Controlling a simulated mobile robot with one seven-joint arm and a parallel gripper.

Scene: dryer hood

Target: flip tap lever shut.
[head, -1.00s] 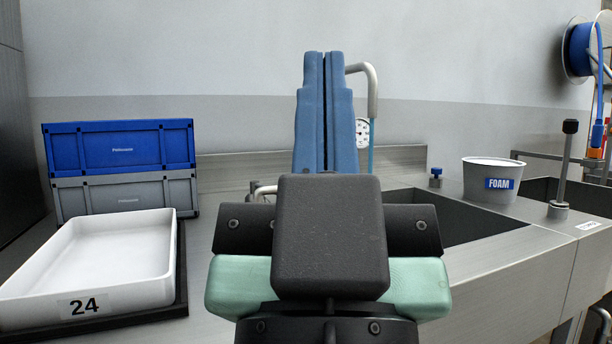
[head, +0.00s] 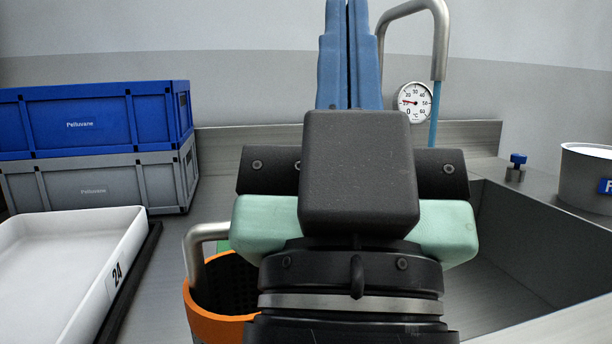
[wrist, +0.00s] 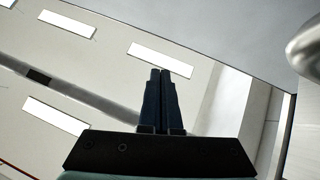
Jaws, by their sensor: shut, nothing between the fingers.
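The tap's curved metal spout (head: 441,40) rises behind my gripper and bends down at the right. A thin blue stream (head: 435,112) runs down from its end toward the sink (head: 540,250). I cannot make out the tap lever; the tap's base is hidden behind my gripper. My gripper (head: 347,8) points up, its blue fingers pressed together and empty, left of the spout in the picture. In the wrist view the closed fingers (wrist: 161,74) point at the ceiling, and a shiny rounded metal part (wrist: 306,45) shows at the right edge.
A white tray (head: 60,265) and stacked blue (head: 100,115) and grey (head: 95,185) crates stand left.

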